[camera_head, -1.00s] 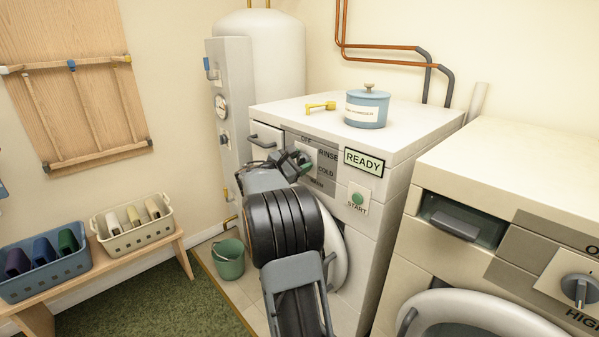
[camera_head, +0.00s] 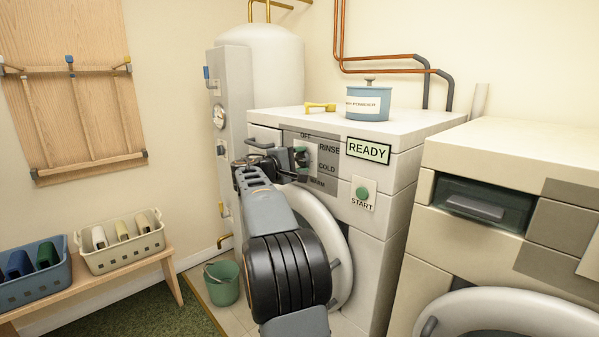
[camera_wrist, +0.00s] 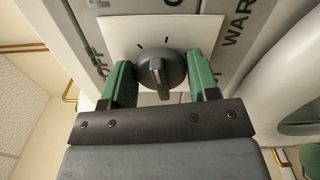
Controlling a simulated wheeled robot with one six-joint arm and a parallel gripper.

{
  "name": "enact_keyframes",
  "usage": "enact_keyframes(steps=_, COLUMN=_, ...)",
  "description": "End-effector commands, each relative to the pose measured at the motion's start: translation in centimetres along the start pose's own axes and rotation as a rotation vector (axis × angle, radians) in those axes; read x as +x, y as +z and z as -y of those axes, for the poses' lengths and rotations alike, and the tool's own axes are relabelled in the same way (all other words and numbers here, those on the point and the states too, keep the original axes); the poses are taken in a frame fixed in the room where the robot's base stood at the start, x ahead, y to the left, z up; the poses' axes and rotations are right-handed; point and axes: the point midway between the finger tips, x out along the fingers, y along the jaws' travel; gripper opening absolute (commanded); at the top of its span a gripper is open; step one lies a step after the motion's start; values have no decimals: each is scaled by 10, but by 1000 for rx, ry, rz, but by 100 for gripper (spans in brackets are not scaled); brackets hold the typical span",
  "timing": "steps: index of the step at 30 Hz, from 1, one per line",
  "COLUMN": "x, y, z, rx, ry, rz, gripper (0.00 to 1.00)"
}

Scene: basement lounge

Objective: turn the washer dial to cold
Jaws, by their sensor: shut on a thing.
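The washer (camera_head: 375,235) has a grey dial panel with the words OFF, RINSE, COLD and WARM. In the wrist view the dark round dial (camera_wrist: 162,69) sits on a white plate (camera_wrist: 115,35). My gripper (camera_wrist: 161,82) has its two green finger pads on either side of the dial and is shut on it. OFF shows at left and WARM at right. In the head view my gripper (camera_head: 299,157) is at the panel and hides most of the dial.
A READY sign (camera_head: 368,151) and green START button (camera_head: 362,193) are right of the panel. A blue canister (camera_head: 368,104) and yellow item (camera_head: 320,107) stand on top. A second machine (camera_head: 500,140) is at right. A green bucket (camera_head: 222,283) stands on the floor.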

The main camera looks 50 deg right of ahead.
Motion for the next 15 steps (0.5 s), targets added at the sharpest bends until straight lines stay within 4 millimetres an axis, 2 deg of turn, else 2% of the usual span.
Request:
enact_keyframes(steps=1, x=0, y=-1, z=6, rx=38, ry=0, rz=1, gripper=31)
enact_keyframes(steps=15, x=0, y=-1, z=4, rx=296, ry=-1, rz=1, gripper=31)
